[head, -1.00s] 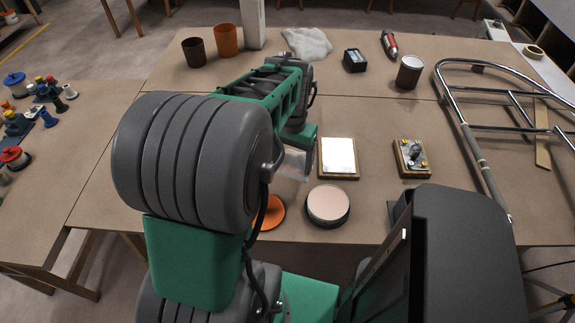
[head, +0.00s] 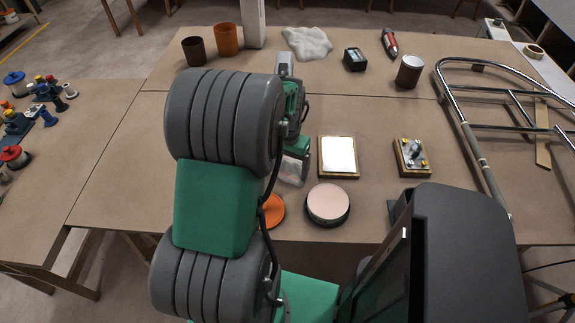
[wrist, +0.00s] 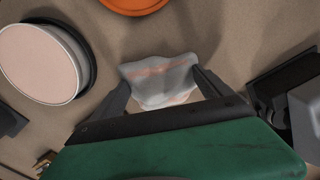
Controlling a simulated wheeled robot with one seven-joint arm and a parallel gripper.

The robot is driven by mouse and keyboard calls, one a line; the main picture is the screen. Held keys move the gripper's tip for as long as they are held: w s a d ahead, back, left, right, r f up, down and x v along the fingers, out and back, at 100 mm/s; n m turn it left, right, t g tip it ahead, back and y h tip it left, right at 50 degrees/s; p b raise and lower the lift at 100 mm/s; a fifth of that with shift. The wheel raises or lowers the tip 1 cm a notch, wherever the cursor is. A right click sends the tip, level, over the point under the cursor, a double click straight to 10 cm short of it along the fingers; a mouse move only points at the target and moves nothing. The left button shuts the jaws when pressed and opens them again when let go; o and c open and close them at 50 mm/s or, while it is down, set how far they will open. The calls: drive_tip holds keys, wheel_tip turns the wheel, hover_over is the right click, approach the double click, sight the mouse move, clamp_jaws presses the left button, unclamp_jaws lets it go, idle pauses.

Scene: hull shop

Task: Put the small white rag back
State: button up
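A small whitish rag with an orange stripe (wrist: 160,80) is between the two fingers of my gripper (wrist: 163,92) in the wrist view. The fingers touch or nearly touch its sides, and it moves with the gripper. In the head view the rag (head: 291,171) hangs below my gripper (head: 297,150), low over the near part of the table; its clearance is hard to judge. My arm hides most of the fingers there. A larger white cloth (head: 307,42) lies crumpled at the back of the table.
Close by are an orange disc (head: 273,212), a round pinkish pad (head: 328,203), a wood-framed white plate (head: 338,157) and a wooden block with metal fittings (head: 411,157). A chrome tube frame (head: 470,135) lies at right. Two cups (head: 227,40) and a post stand behind.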

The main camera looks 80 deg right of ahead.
sight(288, 164)
drive_tip(key=shift+o, duration=1)
wheel_tip(288, 164, up, 12)
drive_tip(key=w+a+r+n+h, duration=0.1)
drive_tip(key=w+a+n, duration=0.3)
drive_tip(key=w+a, duration=0.45)
drive_tip(key=w+a+r+n, duration=0.1)
drive_tip(key=w+a+n, duration=0.4)
drive_tip(key=w, duration=0.7)
drive_tip(key=w+a+n+t, duration=0.1)
drive_tip(key=a+n, duration=0.4)
drive_tip(key=a, duration=0.8)
drive_tip(key=w+a+f+n+t+y, duration=0.1)
drive_tip(key=a+n, duration=0.5)
drive_tip(key=a, duration=0.8)
drive_tip(key=w+t, duration=0.1)
drive_tip(key=w, duration=0.1)
drive_tip(key=shift+w, duration=0.3)
drive_tip(key=shift+c, duration=0.2)
